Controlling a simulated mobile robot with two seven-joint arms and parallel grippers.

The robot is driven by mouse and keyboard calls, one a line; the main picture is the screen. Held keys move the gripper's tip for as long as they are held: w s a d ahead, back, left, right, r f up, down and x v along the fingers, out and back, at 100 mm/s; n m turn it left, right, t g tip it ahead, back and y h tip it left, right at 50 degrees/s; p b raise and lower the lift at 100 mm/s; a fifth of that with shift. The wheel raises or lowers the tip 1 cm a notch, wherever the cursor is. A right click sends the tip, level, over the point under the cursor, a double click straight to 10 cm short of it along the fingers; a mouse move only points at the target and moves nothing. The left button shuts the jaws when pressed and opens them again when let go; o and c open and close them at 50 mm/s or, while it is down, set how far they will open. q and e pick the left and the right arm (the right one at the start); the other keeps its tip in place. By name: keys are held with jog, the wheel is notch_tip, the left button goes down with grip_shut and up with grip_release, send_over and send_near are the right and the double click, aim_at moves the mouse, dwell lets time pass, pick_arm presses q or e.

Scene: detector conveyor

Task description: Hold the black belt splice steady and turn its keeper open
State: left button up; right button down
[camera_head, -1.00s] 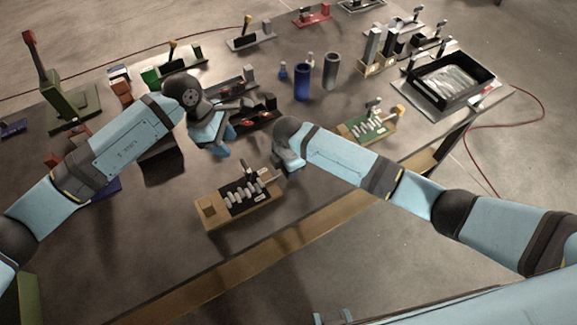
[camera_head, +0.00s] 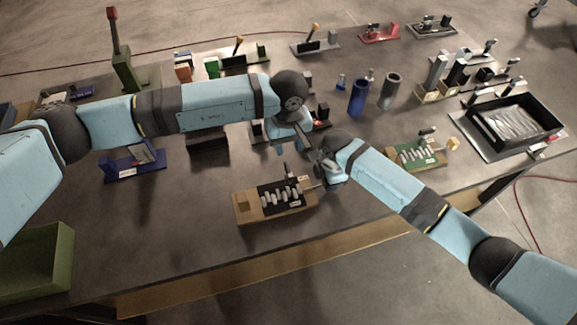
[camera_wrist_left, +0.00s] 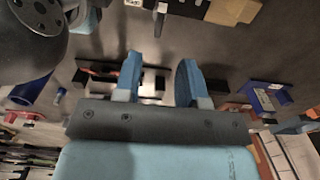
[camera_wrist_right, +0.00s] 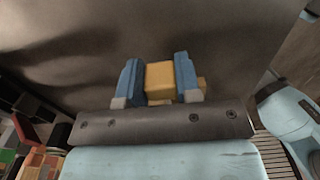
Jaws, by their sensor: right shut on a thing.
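The black belt splice (camera_head: 262,190) is a black plate with several pale rollers on a tan base (camera_head: 262,216), near the table's front edge. A small dark upright piece (camera_head: 287,172) stands at its back edge; I cannot tell whether it is the keeper. My right gripper (camera_head: 326,181) is at the base's right end. In the right wrist view it is shut on a tan block (camera_wrist_right: 160,80), apparently part of this base. My left gripper (camera_wrist_left: 159,68) is open and empty, above and behind the splice. Part of the tan base (camera_wrist_left: 234,10) shows at the top of the left wrist view.
A similar green board (camera_head: 418,157) with rollers lies to the right. Behind stand a blue cylinder (camera_head: 358,97) and a grey cylinder (camera_head: 389,92). A black tray (camera_head: 553,127) is at the far right. The table left of the splice is mostly clear.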

aim_at(288, 169)
pick_arm(q)
notch_tip(288, 169, down, 10)
jog(key=shift+f, duration=0.1)
dwell(0.4)
grip_shut()
